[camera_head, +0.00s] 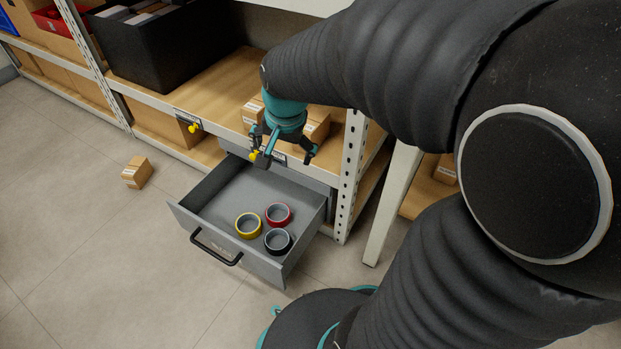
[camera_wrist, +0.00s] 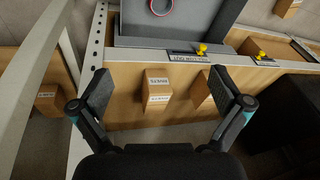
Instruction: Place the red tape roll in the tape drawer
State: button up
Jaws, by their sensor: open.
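The red tape roll (camera_head: 278,214) lies in the open grey tape drawer (camera_head: 213,195), near its front right. It sits beside a yellow roll (camera_head: 248,225) and a black roll (camera_head: 278,241). In the wrist view, the red roll (camera_wrist: 160,6) shows at the top edge, partly cut off, inside the drawer. My gripper (camera_head: 283,156) is open and empty. It is above the back of the drawer, near the shelf edge, apart from the rolls. In the wrist view, its two fingers (camera_wrist: 159,95) are spread wide in front of the shelf.
Small cardboard boxes (camera_wrist: 157,86) stand on the wooden shelf behind my gripper. A white perforated post (camera_head: 350,180) rises right of the drawer. A large black bin (camera_head: 160,50) is at the upper left. One small box (camera_head: 137,172) lies on the floor, with clear floor around it.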

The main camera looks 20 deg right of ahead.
jog(key=s+r+n+t, duration=0.1)
jog(key=s+r+n, duration=0.2)
jog(key=s, duration=0.4)
jog(key=s+r+n+t, duration=0.1)
jog(key=s+r+n, duration=0.2)
jog(key=s+n, duration=0.2)
jog(key=s, duration=0.3)
jog(key=shift+s+a+r, duration=0.2)
dwell(0.4)
